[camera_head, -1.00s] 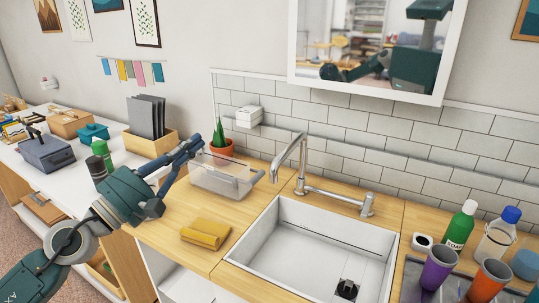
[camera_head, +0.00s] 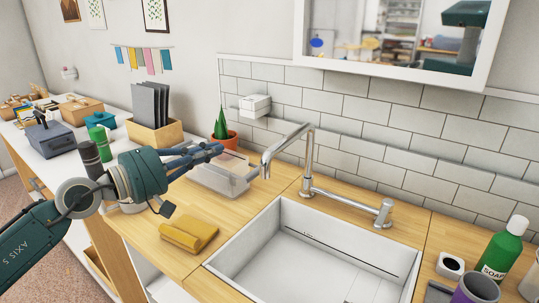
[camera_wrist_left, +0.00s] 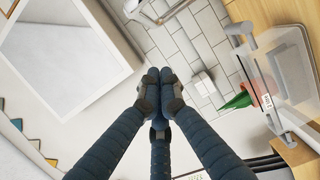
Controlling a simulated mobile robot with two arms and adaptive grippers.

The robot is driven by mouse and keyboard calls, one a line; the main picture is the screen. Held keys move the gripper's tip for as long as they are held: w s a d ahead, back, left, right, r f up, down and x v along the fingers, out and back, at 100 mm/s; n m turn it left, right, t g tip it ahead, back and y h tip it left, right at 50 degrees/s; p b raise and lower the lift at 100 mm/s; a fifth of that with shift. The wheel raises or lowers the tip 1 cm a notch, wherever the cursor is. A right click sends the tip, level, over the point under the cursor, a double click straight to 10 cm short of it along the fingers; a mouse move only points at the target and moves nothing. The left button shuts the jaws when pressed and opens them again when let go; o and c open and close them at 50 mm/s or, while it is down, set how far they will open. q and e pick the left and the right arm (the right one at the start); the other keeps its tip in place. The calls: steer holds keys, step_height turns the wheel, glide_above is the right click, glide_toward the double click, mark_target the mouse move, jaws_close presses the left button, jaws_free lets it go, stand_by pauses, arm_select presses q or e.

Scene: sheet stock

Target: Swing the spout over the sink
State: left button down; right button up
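The tap's chrome spout (camera_head: 310,150) rises from a pivoting tube at the back of the white sink (camera_head: 300,262). It arches to the left, and its outlet hangs by the sink's back left corner, over the counter beside the clear container. My left gripper (camera_head: 218,149) is left of the outlet, at about its height in the picture, with a visible gap between them. In the left wrist view its blue fingers (camera_wrist_left: 160,78) meet at the tips, with nothing seen between them. My right gripper is not in view.
A clear container (camera_head: 222,182) and a potted plant (camera_head: 221,125) stand close behind my left gripper. A folded yellow cloth (camera_head: 189,233) lies left of the sink. A green soap bottle (camera_head: 502,250) and a purple cup (camera_head: 475,290) stand at right.

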arm_select(q)
steer(key=w+d+f+p, duration=0.1)
steer(key=w+d+p, duration=0.3)
steer(key=d+p, duration=0.4)
steer(key=d, duration=0.3)
steer(key=shift+w, duration=0.4)
steer(key=shift+s+f, duration=0.1)
steer(key=shift+d+f, duration=0.1)
